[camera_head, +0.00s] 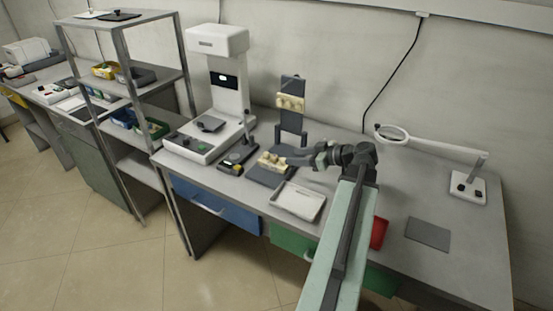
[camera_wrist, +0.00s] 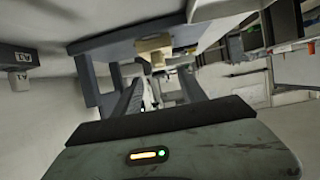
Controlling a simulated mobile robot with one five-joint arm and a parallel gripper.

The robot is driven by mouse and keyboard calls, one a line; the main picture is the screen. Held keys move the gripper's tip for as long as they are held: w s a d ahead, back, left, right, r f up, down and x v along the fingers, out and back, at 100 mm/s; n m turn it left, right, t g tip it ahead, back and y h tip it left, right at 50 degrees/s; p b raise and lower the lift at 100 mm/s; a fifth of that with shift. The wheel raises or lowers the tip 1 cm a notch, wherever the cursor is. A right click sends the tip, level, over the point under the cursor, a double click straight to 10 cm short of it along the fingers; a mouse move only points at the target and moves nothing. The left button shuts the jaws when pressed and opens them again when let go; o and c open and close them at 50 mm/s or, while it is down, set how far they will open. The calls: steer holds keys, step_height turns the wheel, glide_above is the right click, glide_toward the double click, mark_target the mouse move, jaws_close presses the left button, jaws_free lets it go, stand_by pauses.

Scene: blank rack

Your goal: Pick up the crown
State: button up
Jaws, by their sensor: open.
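I cannot make out the crown for certain in either view. A cream tooth-like model (camera_head: 271,160) sits on a dark block (camera_head: 262,175) on the bench. My gripper (camera_head: 287,160) reaches left from the arm, right beside the model; in the head view it partly overlaps the model's right side. In the wrist view my gripper (camera_wrist: 160,92) has its two dark fingers apart. A beige piece (camera_wrist: 153,48) shows beyond the fingertips, against a dark surface. A small pale bit shows between the fingers, too small to identify.
An upright dark rack (camera_head: 292,86) with cream blanks stands behind my gripper. A white tray (camera_head: 298,201) lies in front, a white machine (camera_head: 217,42) stands left, and a magnifier lamp (camera_head: 468,187) stands right.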

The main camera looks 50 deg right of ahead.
mark_target(277, 156)
steer(key=b+x, duration=0.3)
steer(key=x, duration=0.4)
steer(key=shift+w+f, duration=0.3)
steer(key=shift+r, duration=0.15)
jaws_close()
